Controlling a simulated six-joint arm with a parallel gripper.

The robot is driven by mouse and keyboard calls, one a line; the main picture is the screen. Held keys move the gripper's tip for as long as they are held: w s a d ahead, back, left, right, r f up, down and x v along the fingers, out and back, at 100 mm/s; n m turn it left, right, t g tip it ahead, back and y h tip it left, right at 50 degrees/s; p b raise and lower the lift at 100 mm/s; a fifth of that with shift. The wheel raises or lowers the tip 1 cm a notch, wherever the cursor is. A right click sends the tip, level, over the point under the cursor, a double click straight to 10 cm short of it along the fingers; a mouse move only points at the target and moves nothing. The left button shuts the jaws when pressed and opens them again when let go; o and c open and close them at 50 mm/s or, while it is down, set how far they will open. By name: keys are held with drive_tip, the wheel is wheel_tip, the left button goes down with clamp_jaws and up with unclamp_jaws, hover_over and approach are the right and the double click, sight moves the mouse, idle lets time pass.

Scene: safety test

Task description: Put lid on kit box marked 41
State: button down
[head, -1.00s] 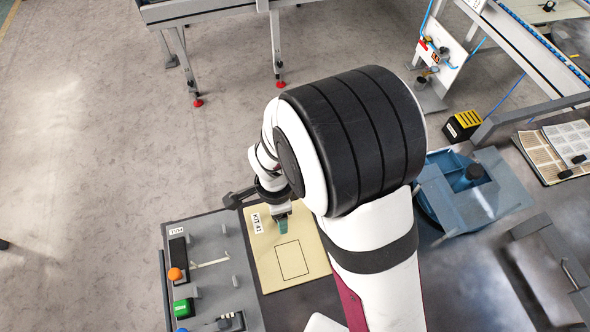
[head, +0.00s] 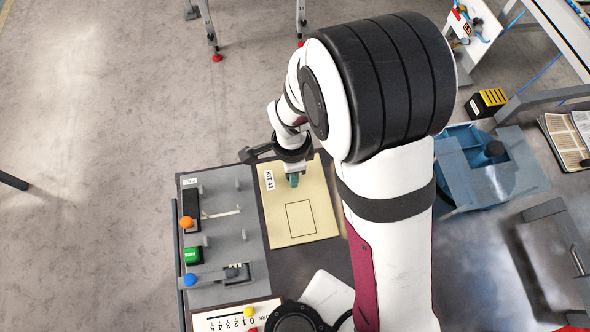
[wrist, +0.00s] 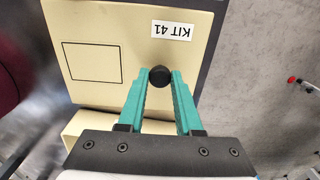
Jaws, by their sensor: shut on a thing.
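The lid is a flat beige panel (head: 285,226) with a "KIT 41" label and a square outline, in the middle of the head view. It also fills the upper part of the wrist view (wrist: 112,92). My gripper (head: 294,181) is over its upper part. In the wrist view its teal fingers (wrist: 160,80) are shut on the black knob (wrist: 160,75) beside the label. A second beige edge (wrist: 75,128), perhaps the kit box, shows below the panel in the wrist view, mostly hidden by my gripper. I cannot tell whether the panel rests on anything.
A grey fixture board (head: 232,255) with orange, green and blue parts lies close left of the panel. A marked scale strip (head: 215,320) lies at the front. A blue container (head: 470,165) and an open booklet (head: 567,140) are to the right. Open floor lies left.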

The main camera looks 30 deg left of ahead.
wheel_tip(320, 180, up, 9)
drive_tip(key=w+d+r+m, duration=0.1)
drive_tip(key=w+d+r, duration=0.2)
drive_tip(key=w+d, duration=1)
drive_tip(key=shift+s+d+f, duration=0.1)
drive_tip(key=shift+d+f, duration=0.05)
drive_tip(key=shift+f, duration=0.8)
drive_tip(key=shift+s+d+f, duration=0.1)
drive_tip(key=shift+s+f, duration=0.05)
drive_tip(key=shift+f, duration=0.8)
drive_tip(key=shift+s+d+f, duration=0.1)
drive_tip(key=shift+d+f, duration=0.05)
drive_tip(key=shift+f, duration=0.8)
drive_tip(key=shift+f, duration=0.3)
unclamp_jaws()
